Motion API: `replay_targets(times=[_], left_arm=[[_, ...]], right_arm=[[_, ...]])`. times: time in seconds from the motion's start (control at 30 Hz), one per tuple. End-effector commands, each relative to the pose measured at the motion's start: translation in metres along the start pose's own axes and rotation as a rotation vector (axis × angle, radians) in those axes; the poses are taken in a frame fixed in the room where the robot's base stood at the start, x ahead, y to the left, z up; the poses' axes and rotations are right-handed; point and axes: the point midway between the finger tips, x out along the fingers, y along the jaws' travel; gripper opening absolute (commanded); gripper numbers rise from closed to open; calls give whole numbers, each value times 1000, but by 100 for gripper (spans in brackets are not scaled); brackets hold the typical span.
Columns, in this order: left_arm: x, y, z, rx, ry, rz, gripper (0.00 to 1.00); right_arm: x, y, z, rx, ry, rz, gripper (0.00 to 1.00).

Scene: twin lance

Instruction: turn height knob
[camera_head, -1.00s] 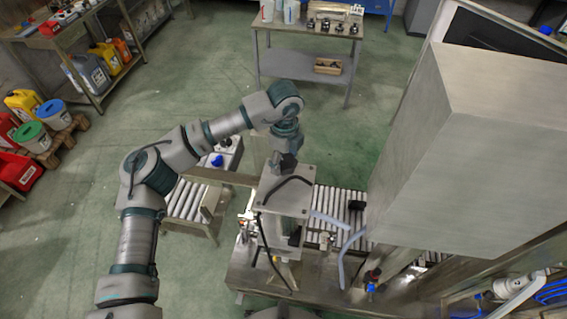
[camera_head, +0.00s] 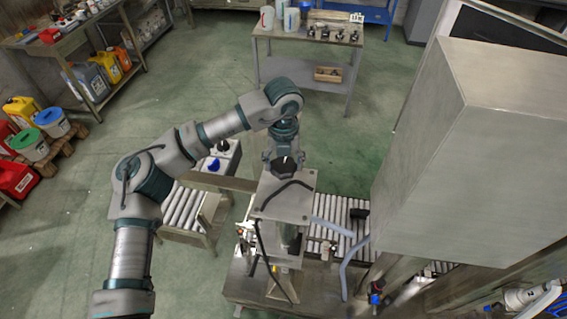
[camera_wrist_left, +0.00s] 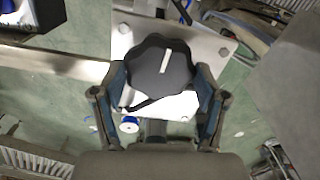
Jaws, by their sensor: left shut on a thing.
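The height knob (camera_wrist_left: 160,62) is black and lobed, with a white pointer line on top. It sits on a metal plate (camera_wrist_left: 207,45). In the head view the knob (camera_head: 285,167) is a dark shape on top of the plate (camera_head: 298,206), at the end of my left arm. My left gripper (camera_wrist_left: 161,84) is shut on the knob, with one blue-padded finger on each side of it. In the head view this gripper (camera_head: 284,160) points down at the knob, and its fingers are hard to make out. My right gripper is not in view.
A large grey metal cabinet (camera_head: 480,150) stands close on the right. Roller conveyors (camera_head: 182,207) lie on both sides of the plate. Pale and black hoses hang near it. A bench (camera_head: 305,55) stands at the back, with open green floor in front.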

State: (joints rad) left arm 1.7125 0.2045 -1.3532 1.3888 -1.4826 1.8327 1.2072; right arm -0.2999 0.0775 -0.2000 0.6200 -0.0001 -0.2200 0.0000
Motion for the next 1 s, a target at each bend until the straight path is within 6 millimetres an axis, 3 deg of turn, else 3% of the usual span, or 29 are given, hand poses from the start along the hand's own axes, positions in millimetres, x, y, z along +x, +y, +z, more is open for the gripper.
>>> replay_targets(times=[1.0], left_arm=[[-2,4,2,964,-2,2,38]], right_arm=[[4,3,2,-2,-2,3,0]])
